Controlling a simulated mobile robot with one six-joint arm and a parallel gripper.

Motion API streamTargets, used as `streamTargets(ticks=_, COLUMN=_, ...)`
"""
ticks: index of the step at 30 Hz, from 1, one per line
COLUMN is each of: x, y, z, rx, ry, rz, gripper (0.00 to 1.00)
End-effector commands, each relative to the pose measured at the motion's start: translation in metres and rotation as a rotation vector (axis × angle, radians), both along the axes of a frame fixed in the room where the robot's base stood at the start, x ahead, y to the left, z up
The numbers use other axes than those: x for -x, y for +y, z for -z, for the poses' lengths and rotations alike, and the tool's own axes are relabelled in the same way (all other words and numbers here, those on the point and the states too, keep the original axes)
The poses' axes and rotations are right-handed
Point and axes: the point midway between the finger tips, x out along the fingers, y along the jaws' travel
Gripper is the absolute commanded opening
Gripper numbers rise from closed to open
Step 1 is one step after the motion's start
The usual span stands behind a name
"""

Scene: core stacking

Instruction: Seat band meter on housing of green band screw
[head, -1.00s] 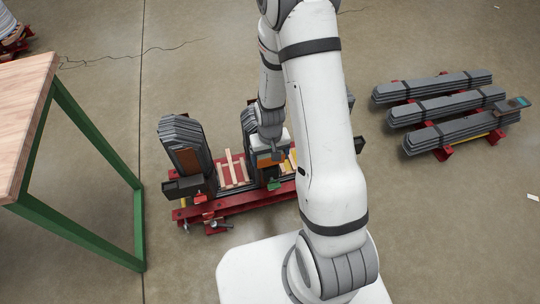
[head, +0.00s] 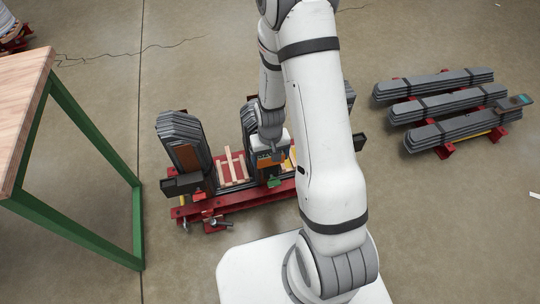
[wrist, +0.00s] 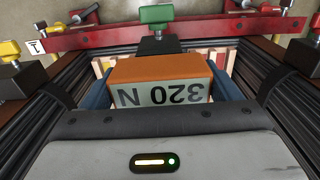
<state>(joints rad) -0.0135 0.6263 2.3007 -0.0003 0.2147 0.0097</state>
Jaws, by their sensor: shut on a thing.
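The band meter (wrist: 160,82) is an orange box with a pale display reading "320 N", upside down in the wrist view. My gripper (head: 270,155) is shut on it, with a blue finger on each side. The green band screw (wrist: 156,16) stands just beyond the meter, on its dark housing (wrist: 157,45). The meter appears close to the housing; I cannot tell whether they touch. In the head view the green screw (head: 274,182) shows just below my gripper. The meter's underside is hidden.
Stacked dark sheets (head: 182,140) stand upright on a red frame (head: 240,198), with others beside my gripper. Yellow (wrist: 9,48) and red (wrist: 92,14) screws flank the green one. A wooden bench (head: 25,95) stands left; banded stacks (head: 440,105) lie right.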

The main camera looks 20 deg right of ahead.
Motion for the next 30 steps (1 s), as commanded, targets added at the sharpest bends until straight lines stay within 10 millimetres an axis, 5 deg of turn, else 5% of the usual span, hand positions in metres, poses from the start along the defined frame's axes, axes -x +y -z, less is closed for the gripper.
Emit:
streamTargets(ticks=2, x=0.0, y=0.0, z=0.003, rx=0.0, ry=0.0, rz=0.0, gripper=0.5)
streamTargets(ticks=3, x=0.0, y=0.0, z=0.002, rx=0.0, ry=-0.001, rz=0.0, gripper=0.85)
streamTargets(ticks=9, x=0.0, y=0.0, z=0.002, rx=0.0, ry=0.0, rz=0.0, gripper=1.0)
streamTargets(ticks=17, x=0.0, y=0.0, z=-0.002, rx=0.0, ry=-0.001, rz=0.0, gripper=1.0)
streamTargets(ticks=30, x=-0.001, y=0.0, z=-0.069, rx=0.0, ry=-0.002, rz=0.0, gripper=1.0)
